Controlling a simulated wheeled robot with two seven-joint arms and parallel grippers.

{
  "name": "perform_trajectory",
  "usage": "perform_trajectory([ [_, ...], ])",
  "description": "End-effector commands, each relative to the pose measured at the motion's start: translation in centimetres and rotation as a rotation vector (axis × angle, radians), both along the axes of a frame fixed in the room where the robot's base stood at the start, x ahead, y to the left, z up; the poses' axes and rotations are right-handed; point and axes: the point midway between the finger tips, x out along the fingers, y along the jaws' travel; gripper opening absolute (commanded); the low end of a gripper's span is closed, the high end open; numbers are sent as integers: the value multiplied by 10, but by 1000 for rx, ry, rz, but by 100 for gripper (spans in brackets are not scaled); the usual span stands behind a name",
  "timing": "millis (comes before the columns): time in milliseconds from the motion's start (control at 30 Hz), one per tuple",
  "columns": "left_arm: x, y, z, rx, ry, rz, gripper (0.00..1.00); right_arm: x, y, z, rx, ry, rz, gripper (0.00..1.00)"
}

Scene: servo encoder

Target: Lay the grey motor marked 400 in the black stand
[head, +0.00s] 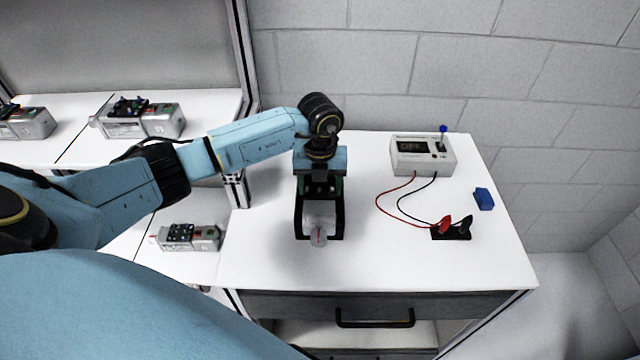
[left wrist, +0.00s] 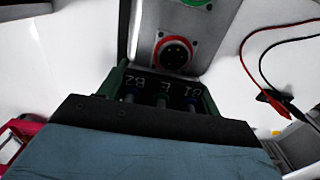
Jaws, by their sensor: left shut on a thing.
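My left gripper (head: 319,230) is shut on a grey motor (head: 319,222), whose rounded end with a small red mark shows between the black fingers, over the white table. No 400 mark can be read on it. My right gripper is not in view.
A grey meter box (head: 422,156) reading OFF stands at the back right, with red and black leads running to the clips. A blue block (head: 484,199) lies near the right edge. Several similar grey motors, including one on a lower shelf (head: 188,237), sit left. The table front is clear.

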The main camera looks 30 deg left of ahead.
Motion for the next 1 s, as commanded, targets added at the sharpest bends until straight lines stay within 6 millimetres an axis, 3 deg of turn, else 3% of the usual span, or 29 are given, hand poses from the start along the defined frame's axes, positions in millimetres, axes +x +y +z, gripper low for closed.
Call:
perform_trajectory([
  [400,2,0,-5,-2,-6,1,23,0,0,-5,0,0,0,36],
  [433,2,0,-4,-2,-6,1,66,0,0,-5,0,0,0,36],
  [600,1,0,-5,-1,-4,1,88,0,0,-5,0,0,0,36],
  [867,-1,0,-8,1,4,0,89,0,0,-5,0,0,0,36],
  [1000,0,0,1,-1,-1,0,89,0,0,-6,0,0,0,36],
])
